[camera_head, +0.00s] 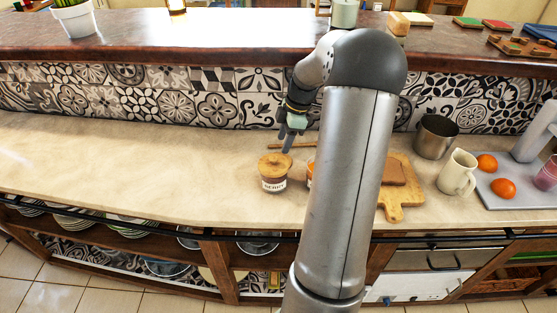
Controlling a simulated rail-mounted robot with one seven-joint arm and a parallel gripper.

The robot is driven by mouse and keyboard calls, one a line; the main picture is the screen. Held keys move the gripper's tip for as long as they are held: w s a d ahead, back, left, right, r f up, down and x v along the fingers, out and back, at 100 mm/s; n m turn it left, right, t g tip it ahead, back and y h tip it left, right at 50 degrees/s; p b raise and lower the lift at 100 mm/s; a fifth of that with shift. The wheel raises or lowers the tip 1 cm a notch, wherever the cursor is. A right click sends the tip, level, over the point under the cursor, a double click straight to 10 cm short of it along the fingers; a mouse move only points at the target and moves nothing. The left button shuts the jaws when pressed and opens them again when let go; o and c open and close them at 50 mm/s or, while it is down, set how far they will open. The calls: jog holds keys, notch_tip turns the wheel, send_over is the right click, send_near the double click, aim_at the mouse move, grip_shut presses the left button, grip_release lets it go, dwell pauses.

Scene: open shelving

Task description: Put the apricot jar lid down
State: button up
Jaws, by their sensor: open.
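My gripper (288,143) points down over the counter, behind the jars, with its fingers open. A thin brown strip (305,146) shows at the counter on both sides of the fingertips; I cannot tell whether it is the apricot jar lid or whether the fingers touch it. A jar with a wooden lid and a dark-lettered white label (273,184) stands in front of the gripper. An orange jar (310,176) stands to its right, mostly hidden by my arm, and its top is hard to see.
A wooden board (403,198) with a brown block lies right of my arm. A metal pot (435,137), a cream jug (457,173) and a tray (511,200) with oranges stand further right. The counter left of the jars is clear. A tiled wall rises behind.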

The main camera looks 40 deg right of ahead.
jog(key=shift+p+x, duration=0.55)
jog(key=shift+x, duration=2.2)
jog(key=shift+s, duration=0.15)
grip_shut()
